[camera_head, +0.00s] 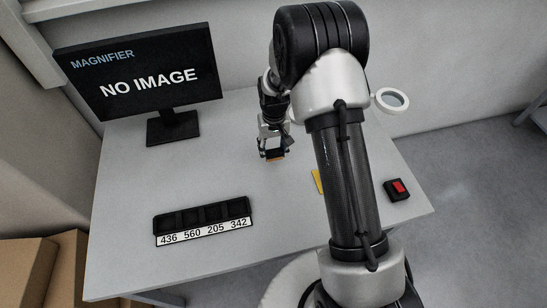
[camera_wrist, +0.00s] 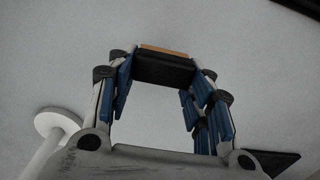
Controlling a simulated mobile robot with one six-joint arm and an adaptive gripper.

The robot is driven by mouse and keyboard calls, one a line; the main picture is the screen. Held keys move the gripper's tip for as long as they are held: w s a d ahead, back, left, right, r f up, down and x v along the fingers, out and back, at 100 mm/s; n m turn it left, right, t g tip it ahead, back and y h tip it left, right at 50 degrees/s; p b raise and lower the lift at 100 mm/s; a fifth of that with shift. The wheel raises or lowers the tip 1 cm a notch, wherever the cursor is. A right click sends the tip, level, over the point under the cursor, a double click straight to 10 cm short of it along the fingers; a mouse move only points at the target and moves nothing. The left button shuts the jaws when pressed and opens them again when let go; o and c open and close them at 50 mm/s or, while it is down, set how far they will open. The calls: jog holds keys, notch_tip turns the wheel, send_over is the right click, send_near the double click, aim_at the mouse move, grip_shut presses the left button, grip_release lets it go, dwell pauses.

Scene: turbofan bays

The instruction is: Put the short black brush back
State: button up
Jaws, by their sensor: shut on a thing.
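My gripper (camera_head: 269,148) is over the middle of the table, shut on a small black block with a tan-orange strip, which I take for the short black brush (camera_head: 276,155). In the wrist view the brush (camera_wrist: 165,70) lies crosswise between the two fingertips, tan strip along its far edge. I cannot tell from these views whether it touches the table. A black tray (camera_head: 202,216) with several compartments and a label strip reading 436, 560, 205, 342 sits at the front left. Its compartments look dark and empty.
A monitor (camera_head: 140,77) reading "NO IMAGE" stands at the back left. A ring magnifier (camera_head: 392,101) is at the back right. A yellow piece (camera_head: 318,181) and a red switch on a black box (camera_head: 397,189) lie right of the tray. Table between gripper and tray is clear.

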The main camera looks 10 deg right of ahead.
aim_at(274, 156)
jog(key=shift+f+b, duration=0.55)
jog(key=shift+f, duration=1.5)
jog(key=shift+f, duration=0.15)
jog(key=o, duration=1)
